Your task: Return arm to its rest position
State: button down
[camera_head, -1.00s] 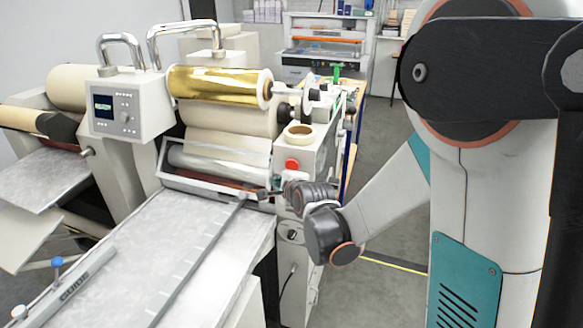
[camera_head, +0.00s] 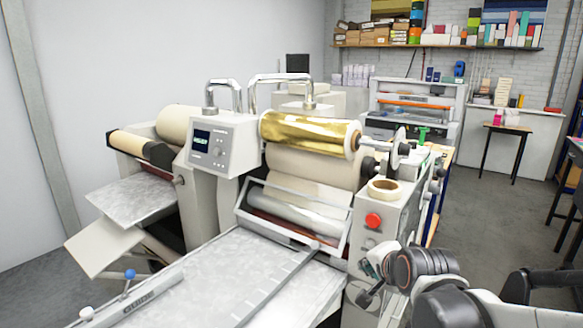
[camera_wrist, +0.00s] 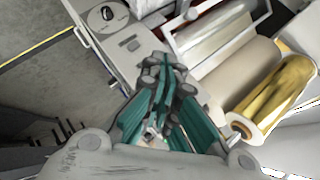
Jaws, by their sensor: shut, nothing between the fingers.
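My arm comes in at the lower right of the head view and ends by the laminating machine (camera_head: 216,143). My gripper (camera_head: 364,282) is beside the machine's side panel, below the red button (camera_head: 373,220). It is partly hidden by my own wrist. In the wrist view my gripper (camera_wrist: 165,66) has its teal fingers together, with nothing between them. The machine's gold roll (camera_wrist: 285,92) and side panel (camera_wrist: 118,30) show beyond the fingers. I cannot tell from these views how much clearance there is between gripper and panel.
The feed table (camera_head: 225,275) with its guide bar lies in front of the rollers. A tape roll (camera_head: 384,188) sits on top of the machine's right side. Another machine (camera_head: 415,110) stands behind, and a small table (camera_head: 507,128) is at the right. Grey floor (camera_head: 470,215) is clear between.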

jog(key=s+f+n+g+b, duration=0.1)
jog(key=s+f+n+b, duration=0.1)
jog(key=s+n, duration=0.2)
jog(key=s+d+f+n+g+b, duration=0.1)
jog(key=s+f+n+b, duration=0.1)
jog(key=s, duration=0.8)
jog(key=s+f+n+g+b, duration=0.1)
jog(key=s+f+n+b, duration=0.2)
jog(key=s+n, duration=0.3)
jog(key=shift+s+d+f+g+h, duration=0.15)
jog(key=shift+s+f+g+h, duration=0.2)
jog(key=shift+f, duration=0.3)
